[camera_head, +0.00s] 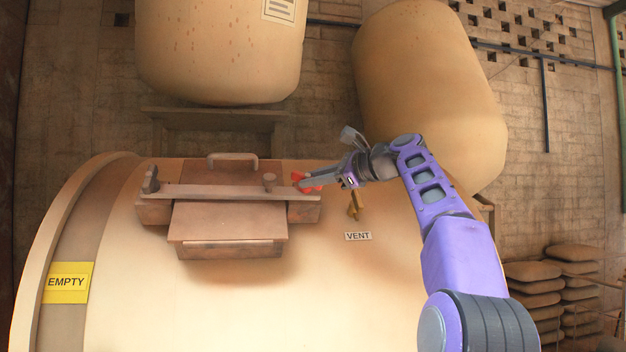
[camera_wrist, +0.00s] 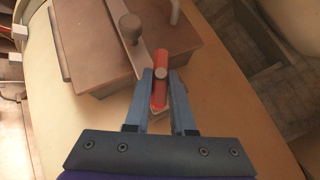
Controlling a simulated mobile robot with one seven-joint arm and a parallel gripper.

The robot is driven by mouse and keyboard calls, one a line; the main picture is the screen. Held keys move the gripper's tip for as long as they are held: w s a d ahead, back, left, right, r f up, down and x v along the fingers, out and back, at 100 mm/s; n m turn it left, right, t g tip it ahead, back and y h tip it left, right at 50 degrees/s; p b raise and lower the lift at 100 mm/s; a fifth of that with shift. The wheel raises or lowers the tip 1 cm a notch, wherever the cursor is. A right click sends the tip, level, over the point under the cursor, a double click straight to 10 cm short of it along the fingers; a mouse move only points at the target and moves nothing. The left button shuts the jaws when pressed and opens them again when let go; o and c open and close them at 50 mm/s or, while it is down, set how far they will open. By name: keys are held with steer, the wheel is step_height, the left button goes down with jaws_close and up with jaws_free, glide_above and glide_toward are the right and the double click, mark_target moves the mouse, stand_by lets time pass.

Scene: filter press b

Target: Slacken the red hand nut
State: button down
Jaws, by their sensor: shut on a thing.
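The red hand nut (camera_wrist: 160,65) sits at the end of the flat metal bar (camera_wrist: 112,14) that lies across the brown hatch. In the wrist view my gripper (camera_wrist: 160,77) is shut on the nut, with one grey finger on each side of it. In the head view the nut (camera_head: 299,178) shows as a small red patch at the right end of the bar, partly hidden by my gripper (camera_head: 309,182). My arm reaches in from the right. The nut's thread is hidden.
A small round knob (camera_head: 269,180) stands on the bar and a handle (camera_head: 232,157) rises behind it. A brass vent valve (camera_head: 354,205) stands just right of the hatch, close under my wrist, above a VENT label (camera_head: 358,236). A yellow EMPTY sign (camera_head: 66,283) is at left.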

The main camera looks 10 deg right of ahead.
steer(key=c, duration=0.8)
jaws_free()
steer(key=shift+o, duration=0.2)
steer(key=shift+s, duration=0.1)
steer(key=b+v, duration=0.1)
steer(key=v, duration=1.6)
steer(key=shift+s+d+r, duration=0.1)
steer(key=shift+d, duration=0.05)
